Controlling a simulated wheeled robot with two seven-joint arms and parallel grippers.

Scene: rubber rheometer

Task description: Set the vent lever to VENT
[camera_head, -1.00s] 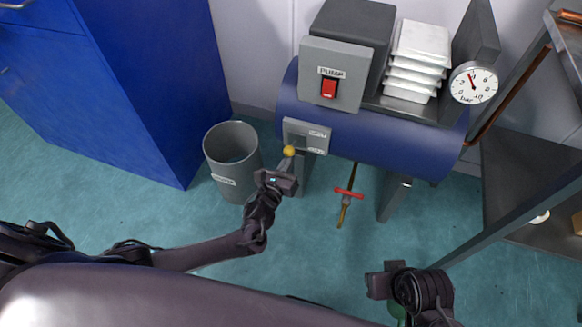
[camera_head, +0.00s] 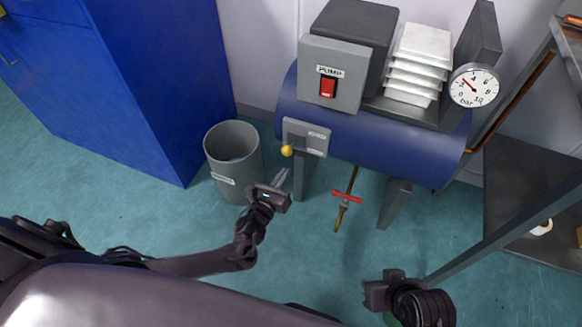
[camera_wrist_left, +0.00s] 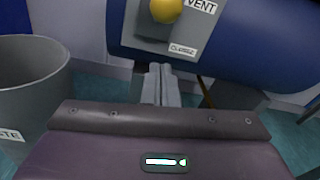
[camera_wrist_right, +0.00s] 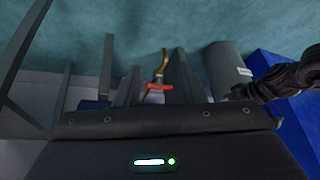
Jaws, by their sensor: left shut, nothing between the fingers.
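The vent lever shows as a yellow knob (camera_head: 287,150) at the left edge of a small grey plate (camera_head: 318,131) on the blue tank. In the left wrist view the knob (camera_wrist_left: 166,10) stands beside the VENT label (camera_wrist_left: 202,5), above the CLOSED label (camera_wrist_left: 183,50). The lever's arm is mostly hidden behind the knob. My left gripper (camera_head: 283,177) is shut and empty, just below the knob and apart from it. Its closed fingers (camera_wrist_left: 161,84) point toward the plate. My right gripper (camera_head: 372,287) is low at the front, far from the lever; its jaws are unclear.
The blue tank (camera_head: 390,140) carries a PUMP switch box (camera_head: 345,70) and a pressure gauge (camera_head: 474,87). A grey bin (camera_head: 232,165) stands left of my left gripper. A red-handled drain valve (camera_head: 347,197) hangs under the tank. A metal rack (camera_head: 500,225) stands right.

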